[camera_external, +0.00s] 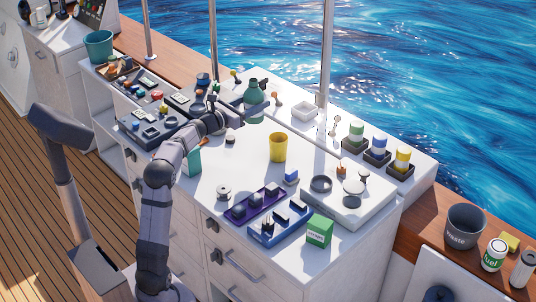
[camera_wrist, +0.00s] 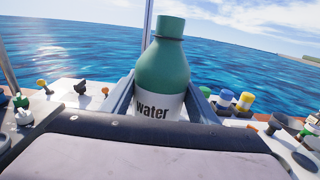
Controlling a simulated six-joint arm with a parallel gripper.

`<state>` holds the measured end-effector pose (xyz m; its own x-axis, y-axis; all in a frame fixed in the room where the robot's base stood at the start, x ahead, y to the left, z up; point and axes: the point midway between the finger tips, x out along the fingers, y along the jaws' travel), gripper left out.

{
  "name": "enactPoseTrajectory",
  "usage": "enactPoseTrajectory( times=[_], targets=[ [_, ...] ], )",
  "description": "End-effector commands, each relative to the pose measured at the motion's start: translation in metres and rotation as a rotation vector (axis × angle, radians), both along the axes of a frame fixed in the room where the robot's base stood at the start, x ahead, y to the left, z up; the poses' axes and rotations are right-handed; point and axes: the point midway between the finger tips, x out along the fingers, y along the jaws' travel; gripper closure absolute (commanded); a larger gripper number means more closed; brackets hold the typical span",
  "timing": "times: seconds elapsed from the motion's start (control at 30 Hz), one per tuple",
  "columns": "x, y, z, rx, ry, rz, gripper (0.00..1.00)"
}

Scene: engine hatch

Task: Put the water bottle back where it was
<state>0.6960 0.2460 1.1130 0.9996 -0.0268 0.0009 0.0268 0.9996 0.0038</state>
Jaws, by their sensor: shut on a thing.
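The water bottle (camera_external: 254,93) is teal-green with a cap and a white label. In the external view it stands about upright at the back of the white counter, near a rail post. In the wrist view the bottle (camera_wrist: 163,68) is upright, with "Water" on its label, between the two fingers. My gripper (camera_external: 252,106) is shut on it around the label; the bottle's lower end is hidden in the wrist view. I cannot tell whether its base touches the counter.
A yellow cup (camera_external: 278,148) stands mid-counter. Control panels (camera_external: 155,129) with knobs lie left of the bottle. Several coloured-band jars (camera_external: 377,148) sit in dark holders at the back right. A green box (camera_external: 319,231) and a purple tray (camera_external: 238,217) are at the front. Rail posts (camera_external: 326,75) rise behind.

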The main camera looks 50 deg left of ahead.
Motion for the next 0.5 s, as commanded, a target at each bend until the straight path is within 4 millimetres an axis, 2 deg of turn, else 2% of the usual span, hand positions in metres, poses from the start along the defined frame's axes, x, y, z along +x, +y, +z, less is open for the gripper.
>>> enactPoseTrajectory(
  times=[0.2, 0.3, 0.5],
  targets=[
    [-0.041, -0.032, 0.037, 0.009, -0.011, -0.005, 0.78],
    [-0.062, -0.045, 0.049, 0.007, -0.009, 0.002, 0.78],
    [-0.098, -0.063, 0.056, 0.002, -0.004, 0.036, 0.78]
  ],
)
